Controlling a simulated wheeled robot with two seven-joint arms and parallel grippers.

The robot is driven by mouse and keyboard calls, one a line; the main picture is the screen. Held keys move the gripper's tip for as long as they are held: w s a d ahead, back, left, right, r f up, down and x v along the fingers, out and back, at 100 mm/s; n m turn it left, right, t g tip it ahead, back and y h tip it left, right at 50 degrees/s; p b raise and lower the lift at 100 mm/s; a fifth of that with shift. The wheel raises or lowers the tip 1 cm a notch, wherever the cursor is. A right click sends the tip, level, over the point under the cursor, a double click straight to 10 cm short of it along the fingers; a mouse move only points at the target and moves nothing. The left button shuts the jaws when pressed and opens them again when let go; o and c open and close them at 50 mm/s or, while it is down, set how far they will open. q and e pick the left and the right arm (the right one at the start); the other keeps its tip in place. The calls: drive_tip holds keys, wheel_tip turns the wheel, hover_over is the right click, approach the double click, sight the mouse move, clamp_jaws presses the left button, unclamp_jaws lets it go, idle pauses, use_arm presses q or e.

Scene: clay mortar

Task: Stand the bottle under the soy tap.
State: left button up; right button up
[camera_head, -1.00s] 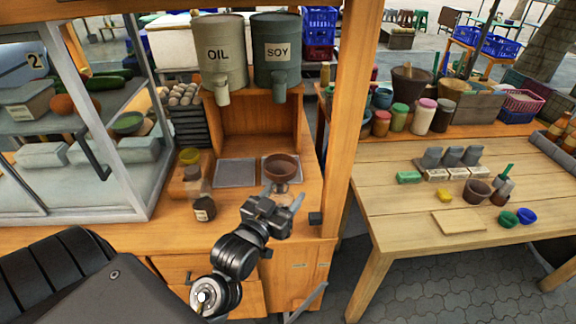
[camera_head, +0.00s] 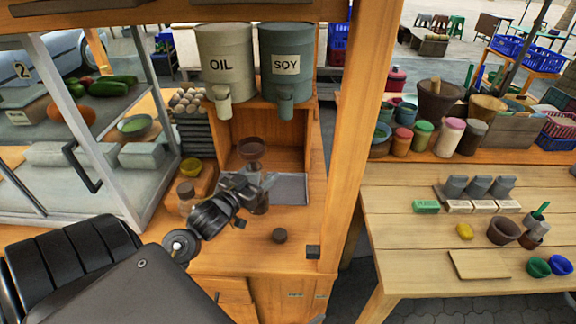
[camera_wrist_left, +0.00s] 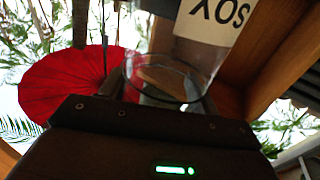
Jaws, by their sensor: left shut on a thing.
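My left gripper (camera_head: 254,186) is shut on the glass bottle (camera_head: 259,204); its dark lower part shows below the jaws. In the left wrist view the bottle's clear glass (camera_wrist_left: 168,80) stands between the fingers. The soy tap (camera_head: 286,104) sticks out below the green SOY container (camera_head: 286,62), up and to the right of the bottle. The SOY label (camera_wrist_left: 215,15) shows upside down in the left wrist view. Whether the bottle touches the surface below cannot be told. My right gripper is not in view.
A grey metal tray (camera_head: 290,188) lies on the counter to the right of the bottle. The OIL container (camera_head: 225,62) stands left of SOY. A small dark cap (camera_head: 280,236) lies in front. A wooden post (camera_head: 357,150) is right.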

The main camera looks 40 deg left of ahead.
use_arm(q)
drive_tip(key=w+a+f+p, duration=0.1)
drive_tip(key=w+f+p, duration=0.2)
drive_tip(key=w, duration=1.1)
drive_tip(key=shift+w+a+f, duration=0.15)
drive_tip(key=shift+w+f, duration=0.1)
drive_tip(key=shift+w, duration=0.1)
drive_tip(key=shift+f, duration=0.2)
drive_tip(key=o, duration=1.4)
